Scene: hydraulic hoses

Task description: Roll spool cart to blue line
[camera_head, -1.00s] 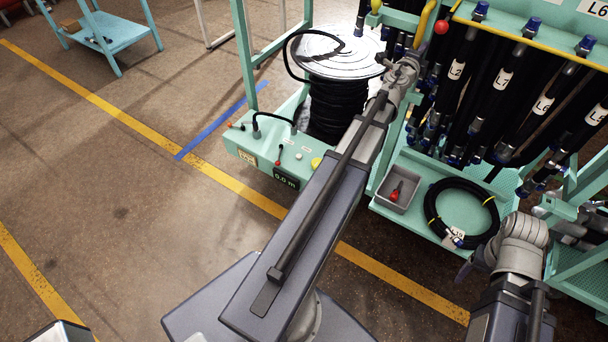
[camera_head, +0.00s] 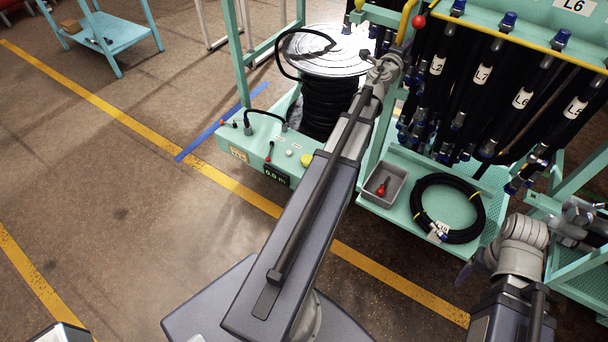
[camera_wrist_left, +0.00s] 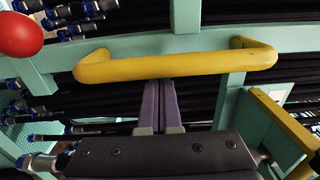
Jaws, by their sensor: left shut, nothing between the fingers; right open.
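The green spool cart (camera_head: 240,152) stands with its left front corner close beside the blue line (camera_head: 215,127) on the floor. It carries a black hose spool (camera_head: 330,95) with a pale round top, and a hose rack. My left gripper (camera_wrist_left: 163,84) is shut and empty, its purple fingertips at the lower edge of the cart's yellow handle (camera_wrist_left: 180,67). I cannot tell whether they touch it. In the head view the handle (camera_head: 406,22) stands just above my left wrist. My right gripper (camera_head: 464,273) is low at the right, mostly hidden by its wrist.
A grey bin (camera_head: 383,187) with a red-handled tool and a coiled hose (camera_head: 447,208) lie on the lower shelf. A red ball knob (camera_wrist_left: 20,36) is left of the handle. A yellow floor line (camera_head: 235,190) passes in front.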

